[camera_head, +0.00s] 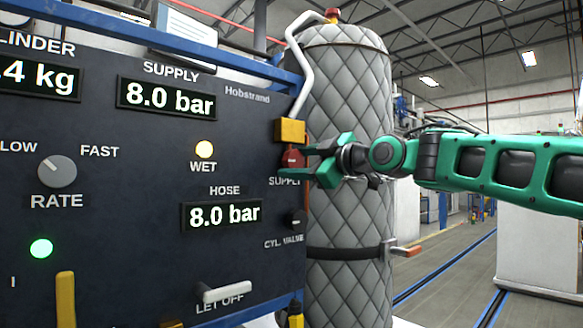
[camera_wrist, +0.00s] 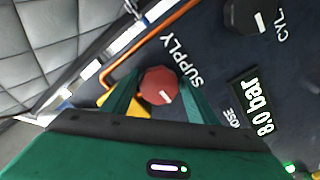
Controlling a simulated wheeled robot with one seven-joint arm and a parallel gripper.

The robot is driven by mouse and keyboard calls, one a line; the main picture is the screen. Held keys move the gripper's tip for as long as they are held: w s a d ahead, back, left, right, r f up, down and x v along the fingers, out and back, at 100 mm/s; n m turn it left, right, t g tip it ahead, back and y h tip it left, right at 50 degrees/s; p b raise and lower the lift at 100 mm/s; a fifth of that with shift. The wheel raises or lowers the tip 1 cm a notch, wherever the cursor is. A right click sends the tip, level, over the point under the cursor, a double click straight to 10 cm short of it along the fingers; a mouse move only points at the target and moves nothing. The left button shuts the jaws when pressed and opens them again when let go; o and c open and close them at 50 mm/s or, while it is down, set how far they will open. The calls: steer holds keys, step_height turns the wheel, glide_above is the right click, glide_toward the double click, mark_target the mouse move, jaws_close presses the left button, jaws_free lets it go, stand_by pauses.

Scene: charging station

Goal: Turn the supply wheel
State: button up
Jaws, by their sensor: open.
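The supply wheel is a small red knob (camera_head: 292,159) at the right edge of the dark panel, above the word SUPPLY. In the wrist view the red wheel (camera_wrist: 159,86) has a pale mark and sits between my two green fingers. My gripper (camera_head: 312,163) is open, its fingers reaching to the panel on either side of the wheel. It also shows in the wrist view (camera_wrist: 160,97). I cannot tell whether the fingers touch the wheel.
The panel has a supply display (camera_head: 167,98) and a hose display (camera_head: 222,214), both at 8.0 bar. A dark cylinder-valve knob (camera_head: 296,219) sits below the wheel. A quilted grey tank (camera_head: 345,100) stands behind my gripper.

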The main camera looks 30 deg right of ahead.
steer(key=shift+w, duration=0.1)
steer(key=shift+c, duration=0.7)
steer(key=c, duration=0.6)
steer(key=shift+a, duration=0.15)
steer(key=shift+c, duration=0.2)
